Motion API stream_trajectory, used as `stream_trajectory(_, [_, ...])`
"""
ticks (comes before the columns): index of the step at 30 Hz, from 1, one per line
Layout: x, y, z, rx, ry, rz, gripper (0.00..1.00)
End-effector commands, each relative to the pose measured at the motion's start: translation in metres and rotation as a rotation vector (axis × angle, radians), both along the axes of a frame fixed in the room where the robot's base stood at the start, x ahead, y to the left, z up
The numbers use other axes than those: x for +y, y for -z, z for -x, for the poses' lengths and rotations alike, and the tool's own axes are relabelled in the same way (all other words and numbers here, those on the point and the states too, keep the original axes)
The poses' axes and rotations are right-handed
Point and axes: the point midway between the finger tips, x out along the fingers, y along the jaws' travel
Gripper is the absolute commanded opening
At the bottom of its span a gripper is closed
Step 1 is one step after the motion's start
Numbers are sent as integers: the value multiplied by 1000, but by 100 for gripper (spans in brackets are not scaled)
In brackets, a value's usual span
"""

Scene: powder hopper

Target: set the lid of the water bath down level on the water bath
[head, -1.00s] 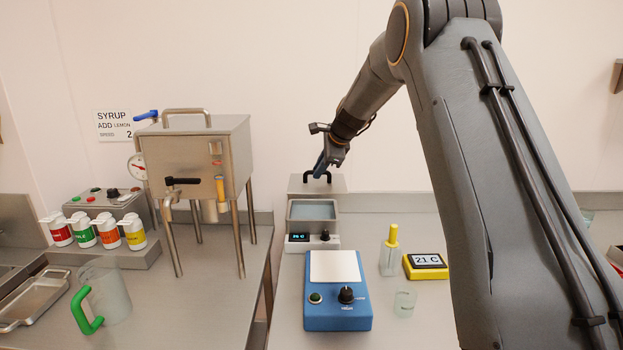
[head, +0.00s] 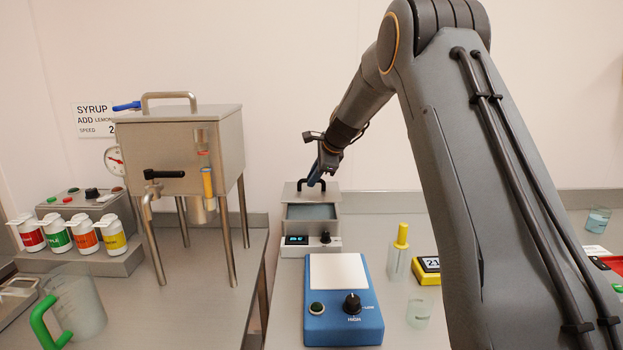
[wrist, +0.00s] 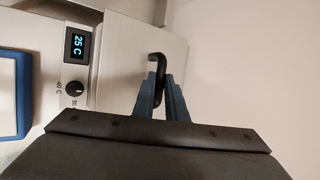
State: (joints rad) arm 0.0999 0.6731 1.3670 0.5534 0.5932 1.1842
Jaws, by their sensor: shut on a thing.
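The water bath (head: 290,246) is a steel box with a lit display and a dark knob, at the back of the right bench. Its blue-grey opening (head: 310,212) shows in the head view. The lid (head: 292,193) is a steel plate with a black loop handle, appearing above and behind that opening. It looks about level; the gap beneath it cannot be judged. My gripper (head: 317,180) is shut on the lid's handle. In the wrist view the blue fingers (wrist: 160,98) close around the handle (wrist: 156,66), and the lid (wrist: 120,75) lies beside the display.
A blue stirrer (head: 343,310) with a white top stands in front of the bath. To its right are a yellow-capped bottle (head: 398,257), a yellow display box (head: 427,270) and a beaker (head: 419,312). A steel hopper (head: 180,150) stands left, across a bench gap. The wall is close behind.

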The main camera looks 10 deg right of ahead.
Motion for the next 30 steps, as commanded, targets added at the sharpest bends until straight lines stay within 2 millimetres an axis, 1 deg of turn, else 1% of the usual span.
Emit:
stream_trajectory(12, [2, 34, -1, 1, -2, 0, 0])
stream_trajectory(18, [2, 46, -1, -1, -1, 0, 0])
stream_trajectory(23, [2, 51, -1, -2, -2, 0, 0])
stream_trajectory(30, [2, 51, 0, -1, -2, 0, 0])
